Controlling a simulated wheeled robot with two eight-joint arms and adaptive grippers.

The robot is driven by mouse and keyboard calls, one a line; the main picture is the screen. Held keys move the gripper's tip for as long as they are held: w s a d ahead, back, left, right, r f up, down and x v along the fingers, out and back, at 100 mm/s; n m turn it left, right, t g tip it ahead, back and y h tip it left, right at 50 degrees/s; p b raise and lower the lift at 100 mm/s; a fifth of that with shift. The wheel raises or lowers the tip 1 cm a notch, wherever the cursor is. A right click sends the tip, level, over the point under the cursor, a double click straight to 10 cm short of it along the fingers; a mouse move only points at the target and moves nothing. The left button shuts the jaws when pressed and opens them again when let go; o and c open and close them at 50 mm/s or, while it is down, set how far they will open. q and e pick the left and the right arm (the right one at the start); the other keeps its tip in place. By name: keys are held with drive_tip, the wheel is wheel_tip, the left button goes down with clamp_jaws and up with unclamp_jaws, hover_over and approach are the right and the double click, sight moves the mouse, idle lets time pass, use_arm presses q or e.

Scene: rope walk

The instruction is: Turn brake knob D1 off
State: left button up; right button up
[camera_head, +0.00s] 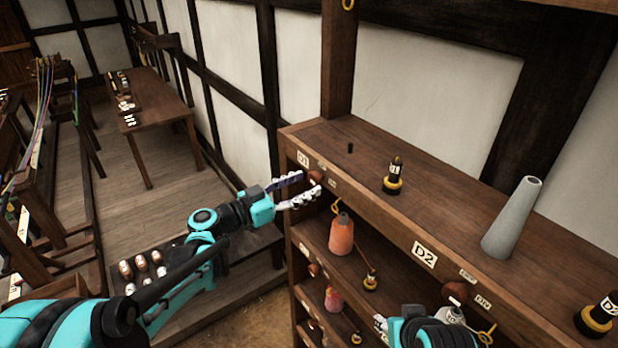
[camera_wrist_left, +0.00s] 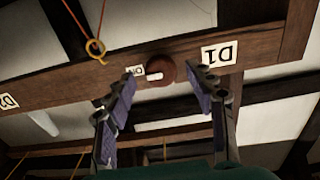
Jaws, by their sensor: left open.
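Brake knob D1 (camera_head: 315,177) is a round red-brown knob on the front edge of the wooden shelf's top board. The D1 label (camera_head: 303,159) is beside it. In the left wrist view the knob (camera_wrist_left: 162,72) shows a white mark on its side towards a small plate (camera_wrist_left: 136,71) that seems to read ON. My left gripper (camera_head: 308,187) is open, its fingers on either side of the knob; I cannot tell if they touch it. My right gripper (camera_head: 416,321) is at the bottom, close to the D2 knob (camera_head: 455,291); its fingers are partly hidden.
A yellow ring (camera_wrist_left: 96,48) hangs under the board beside the knob. An orange weight (camera_head: 341,236) hangs below it. On the shelf top stand a black and yellow piece (camera_head: 393,178) and a grey cone (camera_head: 512,222). A table (camera_head: 150,113) stands at the back left.

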use_arm(q)
drive_tip(key=shift+x, duration=0.95)
drive_tip(key=shift+w, duration=0.2)
drive_tip(key=shift+s+d, duration=0.1)
drive_tip(key=shift+s, duration=0.05)
drive_tip(key=c, duration=1.1)
